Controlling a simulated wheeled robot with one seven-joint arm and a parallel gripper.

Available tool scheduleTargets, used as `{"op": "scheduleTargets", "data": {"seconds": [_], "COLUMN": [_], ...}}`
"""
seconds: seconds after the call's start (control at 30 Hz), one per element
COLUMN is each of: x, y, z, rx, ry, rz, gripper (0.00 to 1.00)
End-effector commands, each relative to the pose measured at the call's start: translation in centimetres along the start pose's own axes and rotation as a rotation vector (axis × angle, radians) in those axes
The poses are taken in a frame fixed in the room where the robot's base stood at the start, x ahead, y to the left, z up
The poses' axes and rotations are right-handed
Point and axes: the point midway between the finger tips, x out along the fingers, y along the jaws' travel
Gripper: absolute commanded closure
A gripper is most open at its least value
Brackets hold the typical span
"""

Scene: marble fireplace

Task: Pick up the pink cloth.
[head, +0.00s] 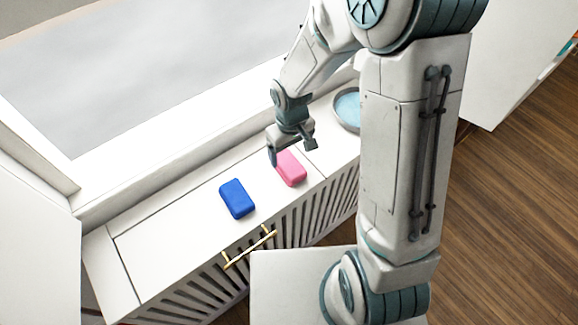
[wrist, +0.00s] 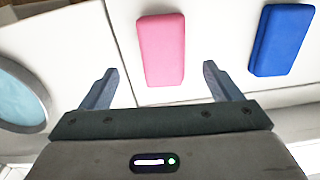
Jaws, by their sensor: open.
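The pink cloth (head: 291,168) is a small, rounded, block-like pink piece lying on the white cabinet top under the window. It also shows in the wrist view (wrist: 162,48), ahead of the fingertips and roughly between their lines. My gripper (head: 291,153) is open and empty above the cabinet, close to the cloth's window side. In the wrist view my two fingers (wrist: 160,80) stand apart, with the near end of the cloth reaching toward the gap. I cannot tell the exact height of the fingertips above the top.
A blue block-like piece (head: 237,199) lies left of the cloth in the head view. A round blue dish (head: 347,108) stands to the right, partly behind my arm. A gold handle bar (head: 249,247) is at the cabinet's front edge. The window frame (head: 180,143) borders the back.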

Motion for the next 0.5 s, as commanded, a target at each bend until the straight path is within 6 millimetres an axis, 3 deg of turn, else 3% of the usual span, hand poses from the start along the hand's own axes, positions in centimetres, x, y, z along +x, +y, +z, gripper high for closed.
{"op": "scheduleTargets", "data": {"seconds": [0.27, 0.5], "x": [2.0, 5.2], "y": [-0.1, -0.4], "z": [0.1, 0.3], "rx": [-0.001, -0.002], "ry": [-0.002, -0.004], "rz": [-0.001, -0.001], "gripper": [0.15, 0.15]}}
